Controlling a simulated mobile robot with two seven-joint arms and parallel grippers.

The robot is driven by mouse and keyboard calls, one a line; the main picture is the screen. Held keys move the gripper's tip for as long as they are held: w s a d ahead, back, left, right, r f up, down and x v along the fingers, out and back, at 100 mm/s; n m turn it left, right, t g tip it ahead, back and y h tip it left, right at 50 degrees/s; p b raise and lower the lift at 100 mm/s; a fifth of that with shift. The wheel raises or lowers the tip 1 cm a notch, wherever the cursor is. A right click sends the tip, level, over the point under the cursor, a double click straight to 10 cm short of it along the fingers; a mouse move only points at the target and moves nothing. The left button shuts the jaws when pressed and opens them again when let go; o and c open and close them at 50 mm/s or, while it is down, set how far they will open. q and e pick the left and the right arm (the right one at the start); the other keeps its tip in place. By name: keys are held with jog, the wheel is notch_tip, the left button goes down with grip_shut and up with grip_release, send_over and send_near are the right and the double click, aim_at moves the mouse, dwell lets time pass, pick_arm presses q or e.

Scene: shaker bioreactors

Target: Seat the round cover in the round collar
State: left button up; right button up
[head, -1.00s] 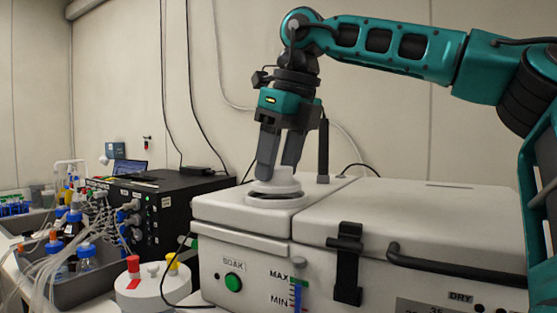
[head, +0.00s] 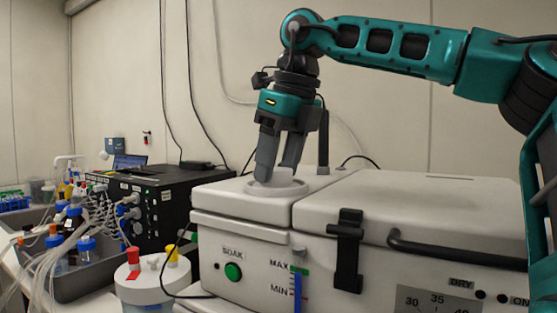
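The white round cover (head: 279,175) sits low within the white round collar (head: 302,190) on top of the white box's left part. It looks roughly level. Whether it rests fully down all round cannot be told, since its lower edge is hidden by the collar. My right gripper (head: 278,172) points down from above, its two dark fingers astride the cover and shut on it. The left fingertip covers part of the cover and collar. My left gripper is not in view.
The white box (head: 265,210) has a latch (head: 347,250) and a dark handle (head: 450,250) on its front. A black device (head: 165,205) stands left. A white pot (head: 143,285) with red and yellow stoppers stands in front. Bottles and tubes fill a grey tray (head: 95,282).

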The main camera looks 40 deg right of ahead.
jog(key=o, duration=0.5)
jog(key=shift+c, duration=0.2)
jog(key=p+v, duration=0.1)
jog(key=v, duration=1.2)
jog(key=shift+w, duration=0.1)
